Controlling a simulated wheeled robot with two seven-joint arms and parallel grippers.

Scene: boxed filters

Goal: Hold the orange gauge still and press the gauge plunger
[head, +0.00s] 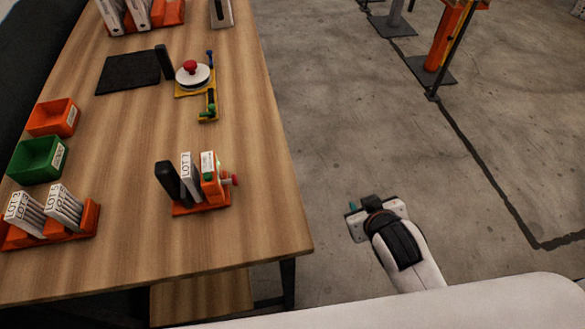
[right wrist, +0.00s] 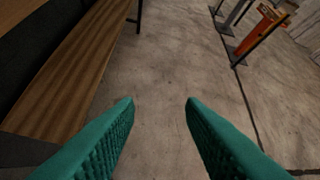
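The orange gauge (head: 211,183) stands upright at the right end of a small orange base on the wooden table, in the head view. It has a white label on top, and a red plunger (head: 230,180) sticks out of its right side. A white box marked LOT 7 (head: 189,172) and a black block (head: 170,180) stand left of it on the same base. My right gripper (head: 362,212) is past the table's right edge, over the floor, well apart from the gauge. The right wrist view shows its teal fingers (right wrist: 160,102) wide apart and empty. My left gripper is not in view.
The table (head: 130,234) also bears an orange rack (head: 84,222) of white boxes, a green bin (head: 38,159), an orange bin (head: 54,117), a black mat (head: 128,72) and a yellow fixture (head: 209,105). The tabletop right of the gauge is clear. Orange posts (head: 449,37) stand on the floor far right.

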